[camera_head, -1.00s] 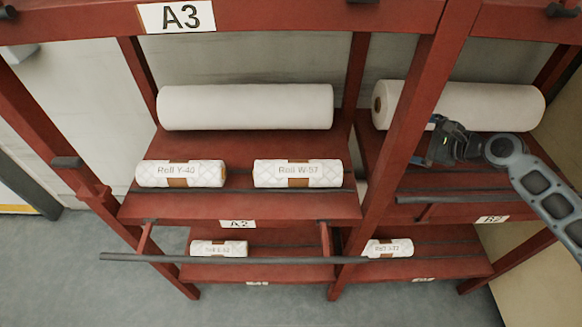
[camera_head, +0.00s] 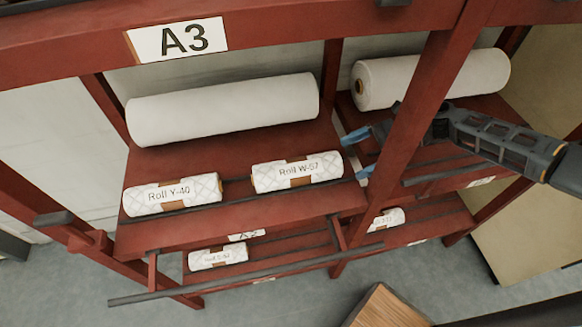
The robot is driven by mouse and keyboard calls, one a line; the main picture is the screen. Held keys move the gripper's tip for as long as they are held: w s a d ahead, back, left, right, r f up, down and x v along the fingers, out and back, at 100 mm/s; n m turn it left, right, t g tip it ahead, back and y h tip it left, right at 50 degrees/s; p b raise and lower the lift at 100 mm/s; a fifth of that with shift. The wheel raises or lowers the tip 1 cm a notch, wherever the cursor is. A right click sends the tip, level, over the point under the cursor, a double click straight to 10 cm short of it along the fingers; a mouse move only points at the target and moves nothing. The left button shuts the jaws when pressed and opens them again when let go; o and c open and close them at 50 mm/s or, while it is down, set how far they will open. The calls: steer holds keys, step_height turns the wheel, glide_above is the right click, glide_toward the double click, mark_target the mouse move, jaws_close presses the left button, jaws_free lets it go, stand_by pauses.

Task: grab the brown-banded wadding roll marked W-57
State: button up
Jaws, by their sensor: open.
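The roll marked W-57 (camera_head: 297,172) is white with a quilted pattern and a brown band around its middle. It lies on its side at the right front of the A2 shelf (camera_head: 235,212). My gripper (camera_head: 357,155) is open and empty, just right of the roll's right end and apart from it. Its two blue-tipped fingers point left, one above the other in the picture. The red post partly hides my gripper behind it.
Roll Y-40 (camera_head: 172,194) lies left of W-57 on the same shelf. A long plain white roll (camera_head: 222,108) lies behind them. A red upright post (camera_head: 412,110) stands between the two bays. A wooden box (camera_head: 388,308) shows at the bottom.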

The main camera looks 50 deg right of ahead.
mark_target(338, 162)
steer(key=p+x, duration=0.1)
steer(key=x, duration=0.4)
steer(key=shift+w+a+r, duration=0.15)
steer(key=shift+w+a, duration=0.05)
steer(key=shift+w+a+f+p, duration=0.25)
steer(key=shift+a+f+p, duration=0.05)
steer(key=shift+a, duration=0.1)
steer(key=shift+c, duration=0.4)
steer(key=c, duration=1)
steer(key=shift+o, duration=0.2)
